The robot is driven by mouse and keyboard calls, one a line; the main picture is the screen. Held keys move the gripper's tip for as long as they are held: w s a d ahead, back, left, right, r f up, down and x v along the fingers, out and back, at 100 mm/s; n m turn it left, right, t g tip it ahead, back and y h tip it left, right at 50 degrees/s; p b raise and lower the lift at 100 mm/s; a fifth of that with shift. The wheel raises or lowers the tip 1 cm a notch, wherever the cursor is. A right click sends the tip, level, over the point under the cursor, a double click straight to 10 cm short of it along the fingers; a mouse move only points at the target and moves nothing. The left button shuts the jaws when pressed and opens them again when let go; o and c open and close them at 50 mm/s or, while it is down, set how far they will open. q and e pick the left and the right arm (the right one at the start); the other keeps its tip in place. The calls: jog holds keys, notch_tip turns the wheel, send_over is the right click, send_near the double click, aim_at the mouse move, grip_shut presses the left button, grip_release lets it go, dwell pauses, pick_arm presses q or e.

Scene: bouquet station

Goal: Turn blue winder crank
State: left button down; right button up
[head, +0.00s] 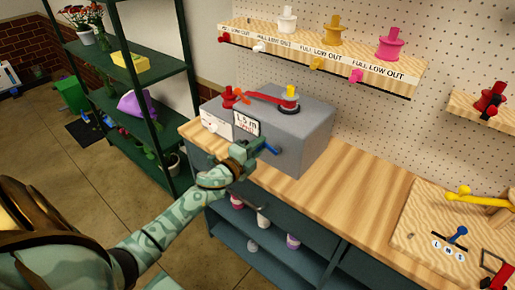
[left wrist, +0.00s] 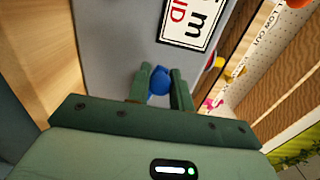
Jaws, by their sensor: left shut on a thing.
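The grey winder box (head: 300,125) stands on the wooden counter, with a white "1.5 m" sign (head: 246,122) on its front; the sign also shows in the left wrist view (left wrist: 188,20). The blue crank (head: 271,149) sticks out of the front face, right of the sign. My left gripper (head: 262,148) is at that face, shut on the crank. In the left wrist view the blue crank (left wrist: 158,82) lies between the two green fingers (left wrist: 160,92). The crank's arm is mostly hidden by the fingers.
Red parts and a yellow-topped spool (head: 290,94) sit on the box top. A shelf of ribbon spools (head: 334,58) hangs behind. A dark green rack (head: 150,88) stands left. The counter (head: 350,190) right of the box is clear up to a wooden board (head: 415,235).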

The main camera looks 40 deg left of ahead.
pick_arm(q)
jog(key=shift+d+r+m, duration=0.1)
jog(key=shift+r+m, duration=0.25)
jog(key=shift+m, duration=0.15)
jog(key=c, duration=1.3)
grip_release()
jog(key=shift+d, duration=0.1)
jog(key=shift+o, duration=0.2)
jog(key=s+a, duration=0.1)
jog(key=s, duration=1.5)
jog(key=shift+s+a, duration=0.15)
